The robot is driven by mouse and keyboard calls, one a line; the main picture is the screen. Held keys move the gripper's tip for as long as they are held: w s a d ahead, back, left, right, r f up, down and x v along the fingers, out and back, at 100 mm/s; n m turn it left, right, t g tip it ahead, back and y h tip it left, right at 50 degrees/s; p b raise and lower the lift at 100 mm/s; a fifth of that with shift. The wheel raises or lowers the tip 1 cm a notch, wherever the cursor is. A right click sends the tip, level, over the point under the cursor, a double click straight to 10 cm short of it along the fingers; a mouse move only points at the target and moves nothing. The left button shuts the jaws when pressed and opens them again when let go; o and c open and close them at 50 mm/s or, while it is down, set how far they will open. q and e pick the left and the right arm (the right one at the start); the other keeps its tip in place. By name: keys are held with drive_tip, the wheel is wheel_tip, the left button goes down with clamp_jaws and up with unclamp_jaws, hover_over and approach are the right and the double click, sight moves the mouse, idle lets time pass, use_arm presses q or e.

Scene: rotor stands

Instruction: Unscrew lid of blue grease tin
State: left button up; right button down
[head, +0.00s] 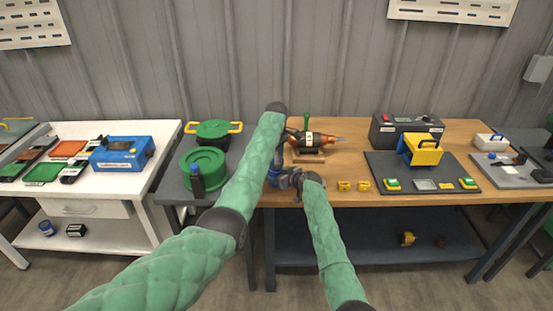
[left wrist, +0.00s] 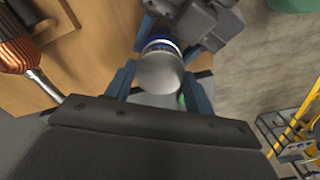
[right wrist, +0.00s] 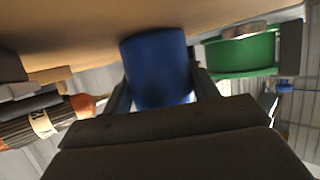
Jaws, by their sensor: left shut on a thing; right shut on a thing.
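The blue grease tin (head: 273,172) is at the front edge of the wooden bench, partly hidden by my grippers. In the right wrist view its blue body (right wrist: 157,68) sits between the fingers of my right gripper (right wrist: 160,92), which is shut on it from the side. In the left wrist view its round silver lid (left wrist: 159,73) faces the camera, with a blue rim behind it. My left gripper (left wrist: 160,85) is shut on the lid, one finger on each side. Whether the lid is loose from the body cannot be told.
An orange-and-black rotor (head: 312,139) lies on a stand just behind the grippers. Yellow blocks (head: 344,186) sit to the right, then a dark mat with a yellow device (head: 421,149).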

sight(276, 159)
use_arm(q)
drive_tip(key=shift+r, duration=0.15)
drive_tip(key=shift+r, duration=1.9)
use_arm(e)
drive_tip(key=shift+c, duration=1.6)
unclamp_jaws()
